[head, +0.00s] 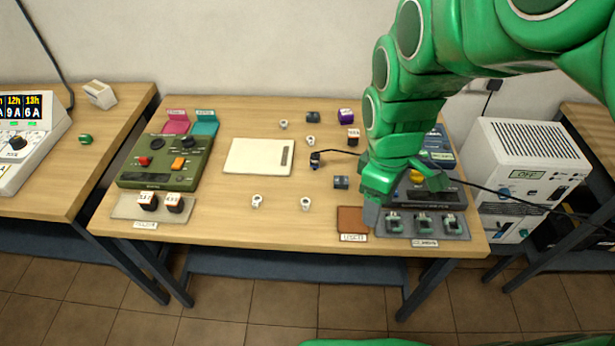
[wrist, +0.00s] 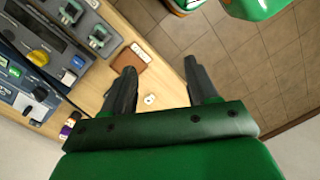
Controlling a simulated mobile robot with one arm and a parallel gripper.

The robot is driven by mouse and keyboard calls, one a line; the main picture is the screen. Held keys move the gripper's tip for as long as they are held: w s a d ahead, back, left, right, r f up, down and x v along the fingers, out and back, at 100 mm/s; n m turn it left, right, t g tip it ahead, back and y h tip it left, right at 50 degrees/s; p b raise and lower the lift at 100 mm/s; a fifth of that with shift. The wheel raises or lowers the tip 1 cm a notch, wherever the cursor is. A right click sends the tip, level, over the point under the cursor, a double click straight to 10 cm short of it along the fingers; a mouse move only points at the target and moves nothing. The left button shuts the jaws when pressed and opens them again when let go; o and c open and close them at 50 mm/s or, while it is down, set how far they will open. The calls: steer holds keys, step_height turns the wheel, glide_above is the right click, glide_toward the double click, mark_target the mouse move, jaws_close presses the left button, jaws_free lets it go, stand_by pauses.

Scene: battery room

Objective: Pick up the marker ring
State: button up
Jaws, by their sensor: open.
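Several small white rings with a raised tab lie apart on the wooden table. One white ring (head: 257,200) is at the front left of centre, another white ring (head: 306,203) is at the front centre, and two more lie further back. I cannot tell which is the marker ring. My gripper (head: 403,195) is above the right part of the table, over the grey devices. In the wrist view my gripper (wrist: 159,68) is open and empty. One white ring (wrist: 149,99) shows between its fingers, well below them on the table.
A brown pad (head: 352,220) and a grey tray with clips (head: 424,236) are at the front right. A green device (head: 165,162), a white board (head: 259,171) and a black plug on a cable (head: 316,161) also occupy the table. The front middle is mostly clear.

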steer(key=w+a+f+n, duration=0.6)
steer(key=w+n, duration=0.3)
steer(key=n+t, duration=0.1)
steer(key=n, duration=0.8)
glide_toward(307, 198)
steer(key=shift+s+d, duration=0.3)
steer(key=shift+s, duration=0.65)
steer(key=shift+w+a+f, duration=0.1)
steer(key=shift+f, duration=1.95)
steer(key=shift+w+f, duration=0.1)
steer(key=shift+f, duration=1.95)
steer(key=shift+c, duration=0.4)
steer(key=c, duration=1)
